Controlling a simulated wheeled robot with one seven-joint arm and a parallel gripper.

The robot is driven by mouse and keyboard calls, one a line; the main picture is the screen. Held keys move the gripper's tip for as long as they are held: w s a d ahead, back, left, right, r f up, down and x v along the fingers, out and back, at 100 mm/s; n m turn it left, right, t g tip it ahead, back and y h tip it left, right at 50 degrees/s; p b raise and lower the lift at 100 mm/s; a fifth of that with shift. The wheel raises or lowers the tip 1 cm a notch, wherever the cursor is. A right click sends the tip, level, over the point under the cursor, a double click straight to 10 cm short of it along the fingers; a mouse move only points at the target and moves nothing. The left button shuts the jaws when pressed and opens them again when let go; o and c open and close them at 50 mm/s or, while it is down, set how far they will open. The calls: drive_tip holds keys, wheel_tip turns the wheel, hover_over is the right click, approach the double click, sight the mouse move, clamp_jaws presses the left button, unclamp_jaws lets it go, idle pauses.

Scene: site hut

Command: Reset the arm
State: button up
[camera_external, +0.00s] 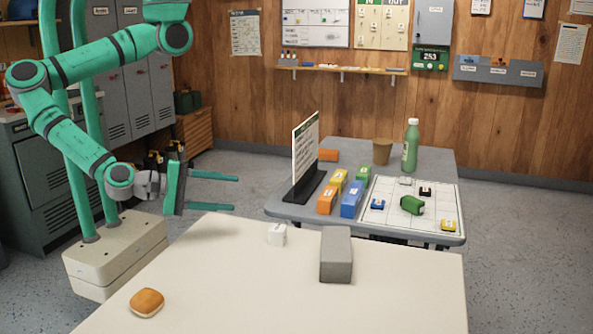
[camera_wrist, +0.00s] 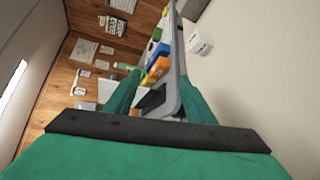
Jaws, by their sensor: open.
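My gripper (camera_external: 212,192) is open and empty. Its two green fingers point to the right, above the far left edge of the cream table (camera_external: 230,305). In the wrist view my gripper (camera_wrist: 160,100) shows as green fingers beyond a dark bar, and the picture is turned on its side. My green arm is bent at the left, with the forearm reaching down to the gripper. Nothing lies between the fingers that I can make out.
The cream table holds a bun (camera_external: 147,302), a small white block (camera_external: 277,235) and a grey block (camera_external: 336,256). Behind it, a grey table (camera_external: 440,160) bears a standing sign (camera_external: 306,150), coloured blocks, a gridded board (camera_external: 385,222), a cup (camera_external: 382,151) and a green bottle (camera_external: 411,146).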

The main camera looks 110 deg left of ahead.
drive_tip(key=s+a+f+m+h, duration=0.1)
drive_tip(key=s+m, duration=0.1)
drive_tip(key=s, duration=0.1)
drive_tip(key=s+a+f+m+t, duration=0.1)
drive_tip(key=s+m, duration=0.1)
drive_tip(key=s, duration=0.1)
drive_tip(key=s+a+f+m+h, duration=0.1)
drive_tip(key=s+f+m, duration=0.1)
drive_tip(key=s+m, duration=0.1)
drive_tip(key=shift+s+t+h, duration=0.1)
drive_tip(key=shift+t+h, duration=0.2)
drive_tip(key=s+a+f+m+t+h, duration=0.1)
drive_tip(key=s+a+f+m+h, duration=0.2)
drive_tip(key=s+a+m, duration=0.4)
drive_tip(key=a+r+m+h, duration=0.1)
drive_tip(key=a+r+m, duration=0.2)
drive_tip(key=a+m, duration=0.3)
drive_tip(key=w+a+r+m+h, duration=0.1)
drive_tip(key=a+r+m+h, duration=0.1)
drive_tip(key=a+r+m, duration=0.2)
drive_tip(key=a+m, duration=0.3)
drive_tip(key=a, duration=0.3)
drive_tip(key=shift+w+a+r+m+t, duration=0.15)
drive_tip(key=shift+w+m+t, duration=0.1)
drive_tip(key=shift+m+t, duration=0.05)
